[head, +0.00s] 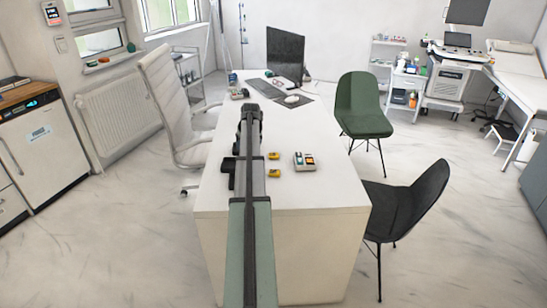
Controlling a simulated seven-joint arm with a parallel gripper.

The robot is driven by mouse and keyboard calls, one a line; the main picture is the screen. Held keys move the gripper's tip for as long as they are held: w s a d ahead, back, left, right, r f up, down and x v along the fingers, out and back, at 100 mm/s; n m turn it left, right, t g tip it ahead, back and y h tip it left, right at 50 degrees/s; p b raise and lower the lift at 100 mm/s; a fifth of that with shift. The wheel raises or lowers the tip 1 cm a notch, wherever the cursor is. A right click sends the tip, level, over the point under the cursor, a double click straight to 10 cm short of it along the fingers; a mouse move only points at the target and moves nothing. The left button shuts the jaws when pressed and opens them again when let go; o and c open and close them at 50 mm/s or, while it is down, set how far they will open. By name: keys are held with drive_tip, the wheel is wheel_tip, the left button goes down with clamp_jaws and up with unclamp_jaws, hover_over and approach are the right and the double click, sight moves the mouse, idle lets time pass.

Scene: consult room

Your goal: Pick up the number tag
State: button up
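Two small yellow pieces lie on the white desk (330,185), just right of my arm. The farther yellow piece (274,156) and the nearer yellow piece (274,173) could be tags, but no number is readable, so I cannot tell which is the number tag. My arm reaches forward over the desk from the bottom of the picture. My gripper (250,112) appears to be at its dark far end, beyond and left of the yellow pieces. Its fingers cannot be made out. The arm hides part of the desk.
A small device with coloured parts (305,162) lies right of the yellow pieces. A monitor (286,54), keyboard (264,88) and mouse (292,99) stand at the desk's back. A white chair (165,100) is left; green (363,108) and black (405,205) chairs are right.

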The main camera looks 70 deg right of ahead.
drive_tip(key=m, duration=0.1)
approach(274, 154)
drive_tip(key=shift+g, duration=0.4)
drive_tip(key=x, duration=0.8)
drive_tip(key=shift+w+a, duration=0.25)
drive_tip(key=shift+w, duration=0.1)
drive_tip(key=c, duration=1.1)
